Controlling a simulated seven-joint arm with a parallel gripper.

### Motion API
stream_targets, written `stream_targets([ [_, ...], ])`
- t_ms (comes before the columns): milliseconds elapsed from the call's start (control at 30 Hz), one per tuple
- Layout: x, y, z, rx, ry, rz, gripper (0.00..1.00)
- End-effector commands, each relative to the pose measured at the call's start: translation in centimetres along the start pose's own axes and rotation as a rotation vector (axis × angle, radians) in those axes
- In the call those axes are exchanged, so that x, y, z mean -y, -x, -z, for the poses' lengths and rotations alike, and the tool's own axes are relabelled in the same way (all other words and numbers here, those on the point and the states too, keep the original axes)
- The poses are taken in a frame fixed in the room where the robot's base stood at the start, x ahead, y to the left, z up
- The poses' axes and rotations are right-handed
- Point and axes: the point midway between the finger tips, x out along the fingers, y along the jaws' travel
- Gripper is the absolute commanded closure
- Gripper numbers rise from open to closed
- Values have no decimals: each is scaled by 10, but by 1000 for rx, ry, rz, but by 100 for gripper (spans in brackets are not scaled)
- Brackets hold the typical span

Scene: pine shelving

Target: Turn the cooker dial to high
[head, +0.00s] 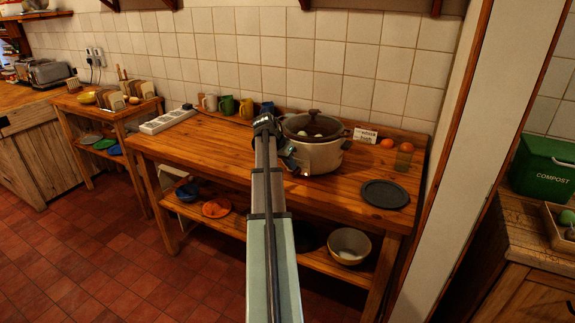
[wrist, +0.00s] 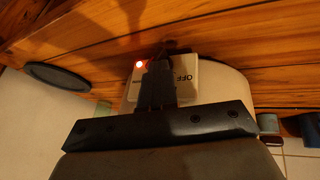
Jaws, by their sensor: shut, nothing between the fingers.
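The slow cooker (head: 322,158) is cream with a dark glass lid (head: 312,126) and stands on the wooden table. My gripper (head: 288,158) is at the cooker's front left side in the head view. In the wrist view my gripper's fingers (wrist: 158,75) are shut and empty, right in front of the cooker's control panel (wrist: 188,90). The panel shows the word OFF beside the fingers and a lit red lamp (wrist: 139,64) on their other side. The dial is hidden behind the fingers, so its setting and any contact cannot be told.
A dark round mat (head: 385,194) lies to the right of the cooker, with a glass (head: 403,158) and oranges (head: 387,144) behind it. The tabletop's left part is clear.

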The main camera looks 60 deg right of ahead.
Motion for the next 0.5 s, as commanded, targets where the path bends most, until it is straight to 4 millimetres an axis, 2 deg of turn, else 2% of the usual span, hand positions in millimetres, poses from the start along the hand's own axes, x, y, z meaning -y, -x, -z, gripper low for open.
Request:
stream_targets([
  [167, -6, 0, 1, 18, -34, 74, 100],
  [500, -8, 0, 2, 18, -34, 76, 100],
])
